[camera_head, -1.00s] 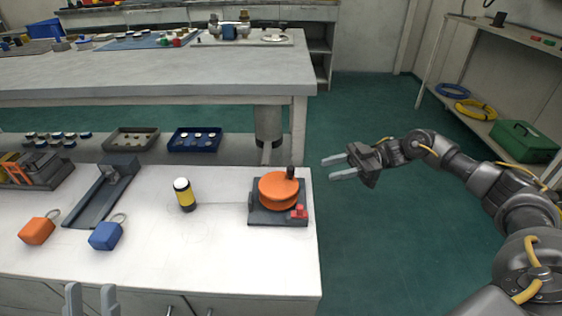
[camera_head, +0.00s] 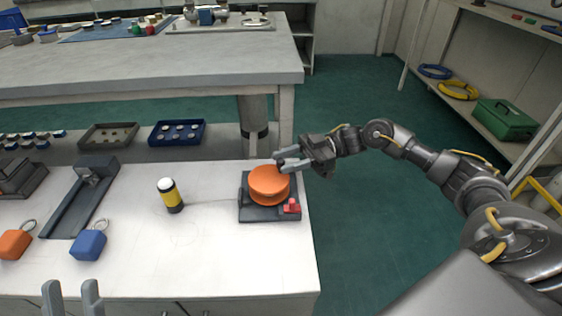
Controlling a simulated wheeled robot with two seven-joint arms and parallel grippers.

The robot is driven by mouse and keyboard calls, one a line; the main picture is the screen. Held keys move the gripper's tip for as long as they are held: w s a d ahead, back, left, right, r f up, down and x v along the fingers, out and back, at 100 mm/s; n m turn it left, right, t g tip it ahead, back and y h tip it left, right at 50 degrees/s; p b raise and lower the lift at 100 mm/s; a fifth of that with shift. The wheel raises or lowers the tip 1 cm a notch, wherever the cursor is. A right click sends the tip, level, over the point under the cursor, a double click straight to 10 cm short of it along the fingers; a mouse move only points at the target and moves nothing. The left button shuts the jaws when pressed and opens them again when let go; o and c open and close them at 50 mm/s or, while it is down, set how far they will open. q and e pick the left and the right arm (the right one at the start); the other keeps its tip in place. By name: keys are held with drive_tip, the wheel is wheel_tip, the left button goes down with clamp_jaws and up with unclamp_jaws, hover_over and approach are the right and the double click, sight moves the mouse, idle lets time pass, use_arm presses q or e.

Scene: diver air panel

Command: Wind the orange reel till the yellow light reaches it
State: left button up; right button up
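The orange reel (camera_head: 269,186) sits on a dark base at the right end of the white bench. A red piece (camera_head: 291,206) is at the base's front right corner. The yellow light (camera_head: 170,195), a yellow and black cylinder with a white top, stands tilted left of the reel, apart from it. A thin line runs between them. My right gripper (camera_head: 281,158) is at the reel's back edge, its fingers apart on either side of the dark upright knob, which they mostly hide. My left gripper (camera_head: 72,300) is open and empty at the bottom left, in front of the bench.
A blue block (camera_head: 88,245) and an orange block (camera_head: 15,244), each with a ring, lie left of the light. A dark rail (camera_head: 80,200) lies behind them. The white bench top (camera_head: 215,265) is clear in front of the light and reel.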

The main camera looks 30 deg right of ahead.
drive_tip(key=shift+a, duration=0.9)
drive_tip(key=shift+c, duration=0.2)
clamp_jaws()
